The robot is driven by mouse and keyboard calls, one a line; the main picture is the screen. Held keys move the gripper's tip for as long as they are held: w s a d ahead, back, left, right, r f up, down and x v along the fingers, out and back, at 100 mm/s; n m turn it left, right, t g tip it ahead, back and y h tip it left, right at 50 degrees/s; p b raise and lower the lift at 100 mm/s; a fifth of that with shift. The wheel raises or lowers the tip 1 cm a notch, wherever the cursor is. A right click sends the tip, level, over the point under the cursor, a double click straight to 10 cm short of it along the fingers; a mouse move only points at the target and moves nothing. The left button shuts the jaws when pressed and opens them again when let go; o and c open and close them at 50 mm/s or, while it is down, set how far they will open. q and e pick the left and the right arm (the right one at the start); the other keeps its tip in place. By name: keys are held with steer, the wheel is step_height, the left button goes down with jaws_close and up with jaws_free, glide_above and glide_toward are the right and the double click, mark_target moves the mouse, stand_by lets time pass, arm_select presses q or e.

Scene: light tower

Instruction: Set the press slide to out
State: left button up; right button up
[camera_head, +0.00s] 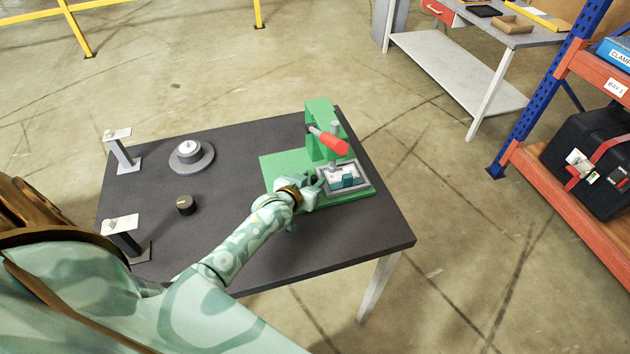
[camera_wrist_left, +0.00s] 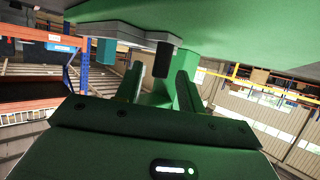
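The green press (camera_head: 320,130) stands on the right part of the dark table, with a red lever handle (camera_head: 328,140). Its grey-framed slide (camera_head: 326,187) lies low in front of the column and carries a teal block (camera_head: 347,181). I cannot tell how far out the slide is. My left gripper (camera_head: 312,190) is at the slide's near left side; its fingers are small here and partly blend with the press. In the left wrist view, the two fingers (camera_wrist_left: 160,88) stand apart, close to a dark knob-like part (camera_wrist_left: 165,60) under a grey plate (camera_wrist_left: 128,34). My right gripper is out of view.
The dark table (camera_head: 240,225) also holds a round grey button unit (camera_head: 190,154), a black knob (camera_head: 185,205) and two grey stands (camera_head: 125,157) (camera_head: 124,238) at left. Its front right corner is clear. A shelf rack (camera_head: 560,180) and a grey bench (camera_head: 465,70) stand beyond.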

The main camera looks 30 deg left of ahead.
arm_select(q)
steer(key=shift+w+a+f, duration=0.1)
steer(key=shift+w+f, duration=0.2)
steer(key=shift+w, duration=0.2)
steer(key=shift+w+f, duration=0.1)
steer(key=shift+w, duration=0.4)
jaws_close()
steer(key=s+a+p, duration=0.1)
steer(key=s+a, duration=0.1)
steer(key=s+a+p, duration=0.1)
steer(key=s, duration=0.1)
steer(key=shift+s+a+r, duration=0.15)
steer(key=shift+a+r, duration=0.05)
steer(key=shift+a, duration=0.2)
steer(key=s+a+p, duration=0.1)
steer(key=s+a, duration=0.1)
steer(key=s, duration=0.1)
steer(key=s+a+p, duration=0.1)
steer(key=s+a, duration=0.2)
steer(key=shift+s+a+f, duration=0.15)
steer(key=shift+s+a, duration=0.05)
steer(key=shift+s, duration=0.05)
steer(key=shift+s+a+f, duration=0.1)
steer(key=shift+s+a, duration=0.1)
steer(key=shift+a, duration=0.05)
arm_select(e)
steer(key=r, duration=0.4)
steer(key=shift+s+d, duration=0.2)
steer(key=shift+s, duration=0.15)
